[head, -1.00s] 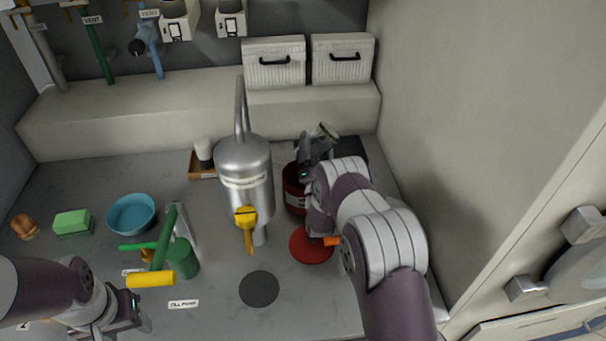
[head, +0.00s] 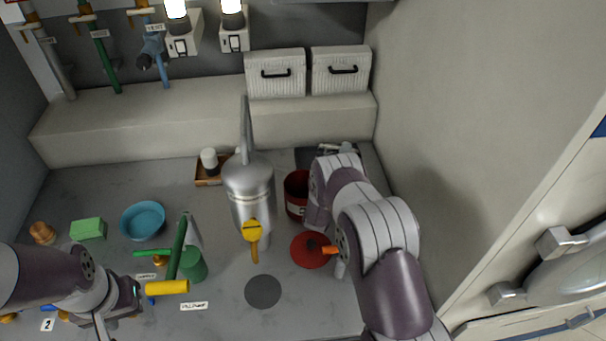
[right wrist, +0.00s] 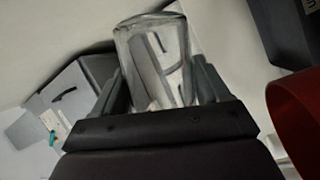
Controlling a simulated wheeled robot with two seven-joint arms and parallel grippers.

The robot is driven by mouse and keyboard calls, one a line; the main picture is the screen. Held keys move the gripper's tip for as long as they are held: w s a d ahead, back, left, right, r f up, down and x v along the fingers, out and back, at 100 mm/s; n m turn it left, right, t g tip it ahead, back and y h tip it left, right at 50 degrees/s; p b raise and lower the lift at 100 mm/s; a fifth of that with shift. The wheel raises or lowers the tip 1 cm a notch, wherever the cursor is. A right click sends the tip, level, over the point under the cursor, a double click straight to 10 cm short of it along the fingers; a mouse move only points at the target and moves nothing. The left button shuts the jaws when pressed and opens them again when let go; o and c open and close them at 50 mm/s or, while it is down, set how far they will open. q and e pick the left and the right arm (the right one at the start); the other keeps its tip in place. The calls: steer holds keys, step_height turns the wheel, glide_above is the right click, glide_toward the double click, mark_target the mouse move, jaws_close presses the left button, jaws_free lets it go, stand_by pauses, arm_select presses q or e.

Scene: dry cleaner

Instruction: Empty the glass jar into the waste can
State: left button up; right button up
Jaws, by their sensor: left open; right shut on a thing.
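The glass jar (right wrist: 158,65) is clear and sits between the fingers of my right gripper (right wrist: 155,95) in the right wrist view. That gripper is shut on it. I cannot tell whether anything is inside the jar. In the head view my right forearm hides most of that gripper and the jar, near the back right of the counter. The dark red can (head: 294,197), apparently the waste can, stands just left of my right arm, partly hidden; its red wall (right wrist: 302,115) shows at the right of the right wrist view. My left gripper (head: 132,306) is open and empty at the front left.
A metal tank (head: 248,190) with a yellow lever stands left of the can. A blue bowl (head: 143,221), green sponge (head: 88,229) and green cup (head: 194,266) are to the left. Two white bins (head: 340,72) sit on the back ledge.

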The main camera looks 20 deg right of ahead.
steer(key=f+m+b, duration=0.1)
steer(key=f+m, duration=0.1)
steer(key=f+m+g+y+b, duration=0.1)
steer(key=f+m+b, duration=0.1)
steer(key=shift+s+a+m+y, duration=0.15)
steer(key=shift+a+m+y, duration=0.05)
steer(key=shift+m+y, duration=0.1)
steer(key=shift+d+r+m+g+y, duration=0.15)
steer(key=shift+m+g, duration=0.1)
steer(key=shift+m, duration=0.2)
steer(key=shift+d+m+g+y, duration=0.15)
steer(key=shift+m+g, duration=0.1)
steer(key=shift+m, duration=0.2)
steer(key=shift+d+f+m+y, duration=0.3)
steer(key=shift+d+m+y, duration=0.1)
steer(key=shift+m+y, duration=0.1)
steer(key=f+m+y+b, duration=0.1)
steer(key=d+f+m+b, duration=0.1)
steer(key=f, duration=0.1)
steer(key=d+f+m+y+b, duration=0.1)
steer(key=shift+s+f+m+y+b, duration=0.2)
steer(key=shift+s+m+y+b, duration=0.1)
steer(key=shift+m, duration=0.1)
